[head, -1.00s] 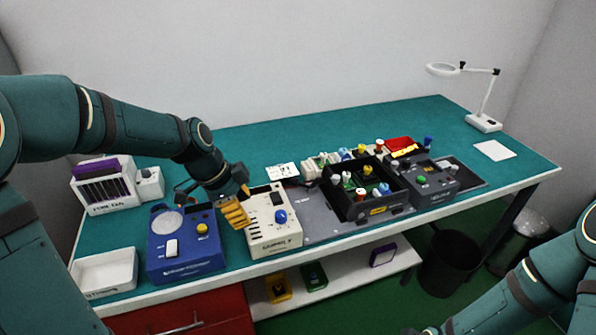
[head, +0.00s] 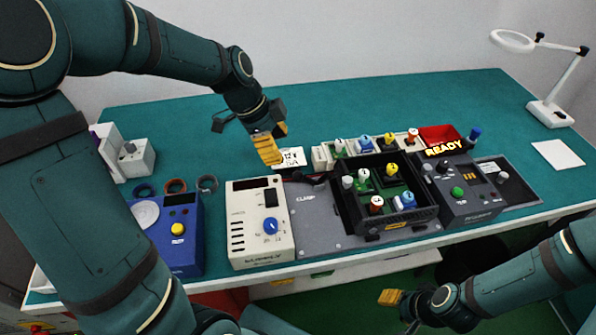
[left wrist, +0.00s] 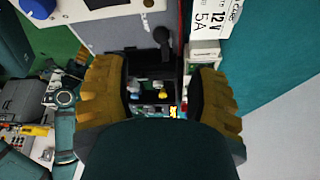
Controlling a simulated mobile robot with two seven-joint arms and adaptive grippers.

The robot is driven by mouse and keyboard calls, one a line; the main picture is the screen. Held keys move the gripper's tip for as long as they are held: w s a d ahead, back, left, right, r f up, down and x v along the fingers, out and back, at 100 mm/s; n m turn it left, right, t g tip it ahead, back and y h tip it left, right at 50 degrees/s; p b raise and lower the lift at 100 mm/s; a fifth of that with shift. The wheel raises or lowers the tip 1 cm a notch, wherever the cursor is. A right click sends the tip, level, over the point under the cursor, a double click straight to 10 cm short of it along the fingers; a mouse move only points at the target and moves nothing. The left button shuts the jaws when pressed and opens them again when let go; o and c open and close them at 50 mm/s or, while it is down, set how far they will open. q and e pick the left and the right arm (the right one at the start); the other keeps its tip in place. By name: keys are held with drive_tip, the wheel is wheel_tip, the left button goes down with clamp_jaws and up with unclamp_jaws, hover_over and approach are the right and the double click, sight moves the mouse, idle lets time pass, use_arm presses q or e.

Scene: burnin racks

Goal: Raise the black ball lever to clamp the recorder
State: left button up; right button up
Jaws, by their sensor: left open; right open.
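My left gripper (head: 266,148) is open above the table, behind the cream supply box. In the left wrist view its yellow fingers (left wrist: 160,68) are spread with nothing gripped. A black ball on a short stem (left wrist: 162,34) shows there beyond the fingertips, apart from them. A black open box (head: 345,207) with several coloured parts stands on the grey plate (head: 310,228). A dark grey unit (head: 470,200) with a lit READY sign stands right of it. My right gripper (head: 392,297) is open and empty, low in front of the table.
The cream supply box (head: 260,225) with a blue knob and a blue box (head: 180,235) with a yellow knob stand at left. A white 12 V card (head: 290,158) lies below my left fingers. A lamp (head: 548,110) stands at right.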

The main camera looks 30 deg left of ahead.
sight(296, 173)
use_arm(q)
drive_tip(key=b+x, duration=0.1)
drive_tip(key=x, duration=1)
drive_tip(key=shift+b, duration=0.4)
